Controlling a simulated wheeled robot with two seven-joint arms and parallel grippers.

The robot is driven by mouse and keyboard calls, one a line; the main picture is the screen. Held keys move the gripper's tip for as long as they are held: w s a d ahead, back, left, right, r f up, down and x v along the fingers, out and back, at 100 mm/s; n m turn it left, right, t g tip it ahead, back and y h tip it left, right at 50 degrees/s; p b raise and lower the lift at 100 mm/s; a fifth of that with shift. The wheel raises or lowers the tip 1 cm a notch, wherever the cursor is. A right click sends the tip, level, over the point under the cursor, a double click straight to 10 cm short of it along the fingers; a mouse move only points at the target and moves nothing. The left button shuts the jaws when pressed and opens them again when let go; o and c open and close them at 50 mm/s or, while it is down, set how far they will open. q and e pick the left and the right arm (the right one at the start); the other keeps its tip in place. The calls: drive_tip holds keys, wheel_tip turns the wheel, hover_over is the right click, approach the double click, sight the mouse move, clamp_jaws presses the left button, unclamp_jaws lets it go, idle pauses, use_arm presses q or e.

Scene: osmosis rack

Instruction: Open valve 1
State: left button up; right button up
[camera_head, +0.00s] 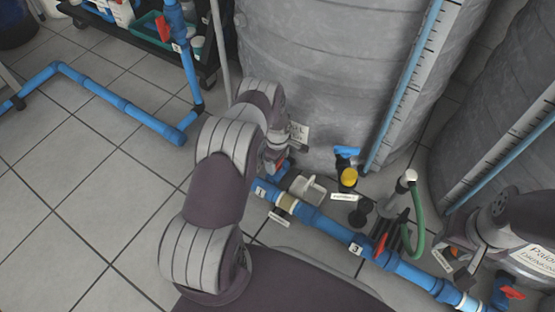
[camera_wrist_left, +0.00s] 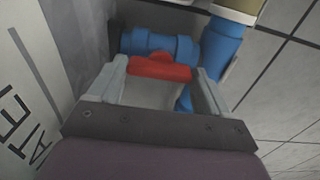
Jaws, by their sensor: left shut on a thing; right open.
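Valve 1 has a red handle (camera_wrist_left: 160,68) on a blue valve body (camera_wrist_left: 160,45) in the left wrist view. In the head view the handle (camera_head: 281,175) shows only partly beside the "1" label (camera_head: 260,190) on the blue pipe. My left gripper (camera_wrist_left: 158,80) is shut on the red handle, one finger at each end. In the head view my left gripper (camera_head: 277,160) is largely hidden behind its own arm. My right gripper (camera_head: 455,243) is open at the right, near the pipe and away from valve 1.
A large grey tank (camera_head: 310,70) stands just behind valve 1. Blue pipe (camera_head: 325,225) runs right along the floor to a red-handled valve labelled 3 (camera_head: 380,245). A green hose (camera_head: 417,220) and a blue-and-yellow fitting (camera_head: 348,178) stand nearby.

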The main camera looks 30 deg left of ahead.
idle(0.4)
use_arm(q)
drive_tip(key=o, duration=1)
wheel_tip(320, 180, up, 13)
drive_tip(key=p, duration=0.7)
drive_tip(key=shift+f, duration=0.15)
